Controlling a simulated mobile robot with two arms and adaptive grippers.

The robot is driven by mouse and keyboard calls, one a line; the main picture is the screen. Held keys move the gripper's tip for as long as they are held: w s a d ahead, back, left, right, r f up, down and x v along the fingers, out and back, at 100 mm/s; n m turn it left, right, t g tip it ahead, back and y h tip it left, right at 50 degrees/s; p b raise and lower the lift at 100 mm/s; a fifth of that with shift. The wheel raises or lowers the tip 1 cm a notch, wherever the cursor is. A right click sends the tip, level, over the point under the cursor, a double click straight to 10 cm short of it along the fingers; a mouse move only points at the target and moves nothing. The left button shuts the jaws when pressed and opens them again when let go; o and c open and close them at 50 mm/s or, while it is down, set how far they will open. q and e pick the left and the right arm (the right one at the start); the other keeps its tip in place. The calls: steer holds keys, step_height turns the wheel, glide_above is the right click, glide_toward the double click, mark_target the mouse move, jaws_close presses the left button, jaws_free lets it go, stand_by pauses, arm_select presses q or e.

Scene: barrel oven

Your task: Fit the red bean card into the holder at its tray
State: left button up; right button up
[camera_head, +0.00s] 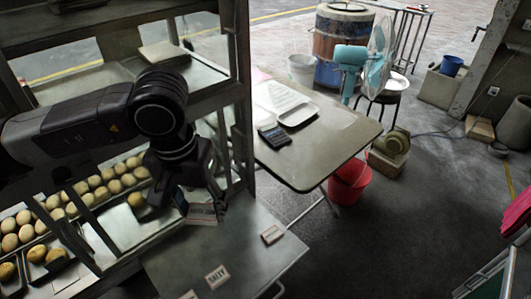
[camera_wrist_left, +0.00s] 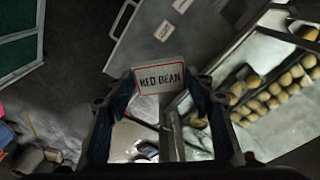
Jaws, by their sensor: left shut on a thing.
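The red bean card (camera_wrist_left: 160,79) is white with a red border and dark "RED BEAN" lettering. My left gripper (camera_wrist_left: 162,88) is shut on it, with a finger at each side and the lettering facing the wrist camera. In the head view my left gripper (camera_head: 205,202) points down in front of the glass case, and the card (camera_head: 201,213) shows as a pale patch between the fingers, above the grey table. Trays of buns (camera_head: 92,186) lie inside the case at the left. I cannot make out the card holder. My right gripper is not in view.
A "SALTY" card (camera_head: 217,277) and another card (camera_head: 271,235) lie on the grey table (camera_head: 245,255) in front of the case. The case's frame post (camera_head: 241,95) stands close to my left gripper. A table with a calculator (camera_head: 275,136) stands behind.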

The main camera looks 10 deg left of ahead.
arm_select(q)
steer(key=n, duration=0.1)
steer(key=w+n, duration=0.1)
steer(key=shift+d+f+n, duration=0.2)
steer(key=shift+d+n, duration=0.05)
steer(key=shift+n, duration=0.05)
steer(key=w+d+f+n+y, duration=0.15)
steer(key=w+n, duration=0.25)
steer(key=n, duration=0.6)
steer(key=n+g+h, duration=0.2)
steer(key=n+g, duration=0.1)
steer(key=n, duration=2.8)
glide_above(243, 253)
step_height(243, 253, down, 11)
steer(key=f, duration=2)
steer(key=shift+w+a+f+p, duration=0.15)
steer(key=shift+w+p, duration=0.15)
